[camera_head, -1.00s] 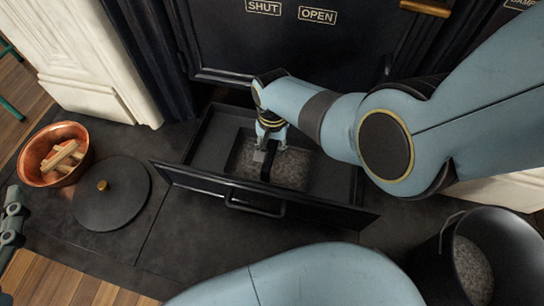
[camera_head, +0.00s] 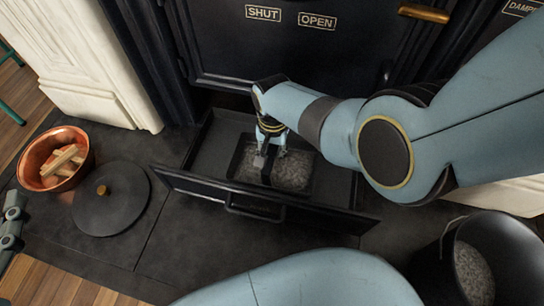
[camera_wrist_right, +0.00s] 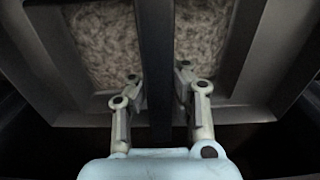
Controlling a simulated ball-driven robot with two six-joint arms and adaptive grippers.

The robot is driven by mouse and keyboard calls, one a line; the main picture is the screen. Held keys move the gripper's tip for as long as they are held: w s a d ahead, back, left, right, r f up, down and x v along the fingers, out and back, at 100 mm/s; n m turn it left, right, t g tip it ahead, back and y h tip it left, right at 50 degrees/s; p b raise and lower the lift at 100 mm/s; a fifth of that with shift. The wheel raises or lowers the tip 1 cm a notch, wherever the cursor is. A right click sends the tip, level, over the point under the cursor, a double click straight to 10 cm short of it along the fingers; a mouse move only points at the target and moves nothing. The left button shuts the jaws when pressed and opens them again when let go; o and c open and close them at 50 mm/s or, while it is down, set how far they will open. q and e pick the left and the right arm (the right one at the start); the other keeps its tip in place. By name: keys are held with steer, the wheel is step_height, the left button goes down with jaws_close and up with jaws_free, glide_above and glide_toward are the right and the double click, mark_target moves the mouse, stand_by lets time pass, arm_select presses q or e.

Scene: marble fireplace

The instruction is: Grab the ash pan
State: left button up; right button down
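The ash pan (camera_head: 295,174) is a dark tray of grey ash with a black bar handle across its middle. It is within the pulled-out black drawer (camera_head: 213,158); clearance beneath it cannot be seen. My right gripper (camera_head: 270,153) reaches down over the pan.
A copper bowl of wood pieces (camera_head: 42,168) and a round dark lid (camera_head: 110,196) with a brass knob stand left on the hearth. A black bucket of ash (camera_head: 505,245) is at the lower right. The stove front (camera_head: 290,55) rises behind the drawer.

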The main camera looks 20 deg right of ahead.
steer(key=shift+r, duration=0.15)
steer(key=shift+r, duration=0.1)
arm_select(q)
steer(key=s+f+g+y+p, duration=0.1)
steer(key=s+f+g+p, duration=0.1)
steer(key=s+f+g, duration=0.5)
arm_select(e)
step_height(320, 180, up, 2)
steer(key=shift+w+r, duration=0.1)
steer(key=shift+r, duration=0.1)
step_height(320, 180, up, 4)
steer(key=p, duration=0.3)
steer(key=shift+r, duration=0.15)
step_height(320, 180, up, 2)
steer(key=shift+p, duration=0.8)
arm_select(q)
steer(key=shift+a+r+n+g+p, duration=0.2)
steer(key=shift+a+r+n+g, duration=0.1)
steer(key=shift+r+g, duration=0.85)
steer(key=shift+a+r+n+g+p, duration=0.25)
steer(key=shift+r+g, duration=0.55)
steer(key=shift+g, duration=0.55)
arm_select(e)
steer(key=shift+r, duration=0.45)
